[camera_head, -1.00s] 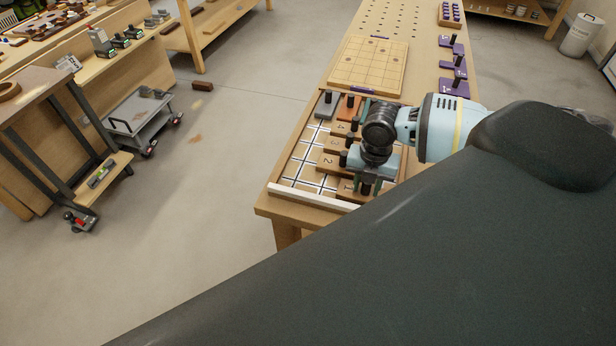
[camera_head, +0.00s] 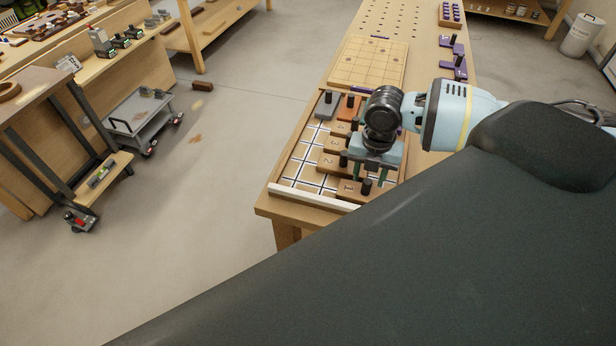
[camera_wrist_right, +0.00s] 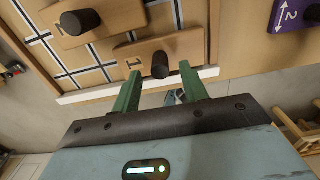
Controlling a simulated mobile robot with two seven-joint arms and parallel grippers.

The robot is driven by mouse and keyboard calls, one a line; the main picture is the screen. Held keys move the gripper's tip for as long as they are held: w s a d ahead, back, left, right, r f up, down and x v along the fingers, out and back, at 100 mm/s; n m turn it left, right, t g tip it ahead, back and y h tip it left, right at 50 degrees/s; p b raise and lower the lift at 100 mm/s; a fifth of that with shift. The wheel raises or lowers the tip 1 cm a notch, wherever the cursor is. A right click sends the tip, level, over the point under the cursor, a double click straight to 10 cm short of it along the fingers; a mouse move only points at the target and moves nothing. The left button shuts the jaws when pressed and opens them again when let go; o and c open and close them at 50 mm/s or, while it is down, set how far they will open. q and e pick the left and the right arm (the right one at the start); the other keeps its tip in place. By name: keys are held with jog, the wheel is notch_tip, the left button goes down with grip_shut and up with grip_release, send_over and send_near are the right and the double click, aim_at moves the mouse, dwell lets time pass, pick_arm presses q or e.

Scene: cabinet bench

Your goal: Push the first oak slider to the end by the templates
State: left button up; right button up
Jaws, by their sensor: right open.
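The first oak slider (camera_head: 350,187), marked 1, lies in the front row of the shallow tray (camera_head: 273,188) and has a dark upright knob. In the right wrist view the slider (camera_wrist_right: 137,56) has its right end close to the tray's right rail; I cannot tell whether they touch. My right gripper (camera_head: 370,175) is open and empty, with its green fingers above and behind the knob. In the wrist view the fingertips appear on either side of the knob (camera_wrist_right: 160,65), apart from it. Purple templates (camera_head: 456,66) lie to the right of the tray. My left gripper is out of view.
Sliders marked 2 (camera_head: 330,160) and 3 (camera_head: 340,142) lie behind, with a reddish slider (camera_head: 348,108) and a grey block (camera_head: 326,106) further back. A pale grid board (camera_head: 365,62) lies beyond the tray. My right arm covers the lower right.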

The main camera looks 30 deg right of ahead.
aim_at(368, 182)
jog(key=shift+r, duration=1.9)
